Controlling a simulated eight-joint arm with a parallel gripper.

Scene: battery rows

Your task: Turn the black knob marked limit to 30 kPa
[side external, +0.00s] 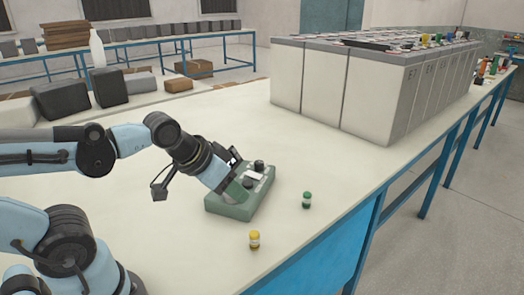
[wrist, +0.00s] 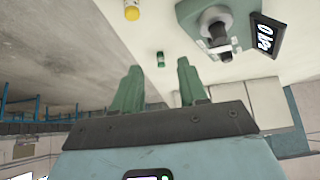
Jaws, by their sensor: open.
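The green control box (side external: 229,209) stands on the pale bench in the side view, with my gripper (side external: 238,191) over its near part. A black knob (side external: 259,166) shows at its far end; labels are too small to read there. In the wrist view the box (wrist: 187,12) is at the upper right. A dark knob (wrist: 218,36) on a round grey base is beside a black display (wrist: 267,36) that seems to read 0 kPa. My gripper's green fingers (wrist: 159,88) are apart and empty, with that knob up and right of them, not between them.
Dark blocks (side external: 62,97) are at the back left. The bench's front edge is at right.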

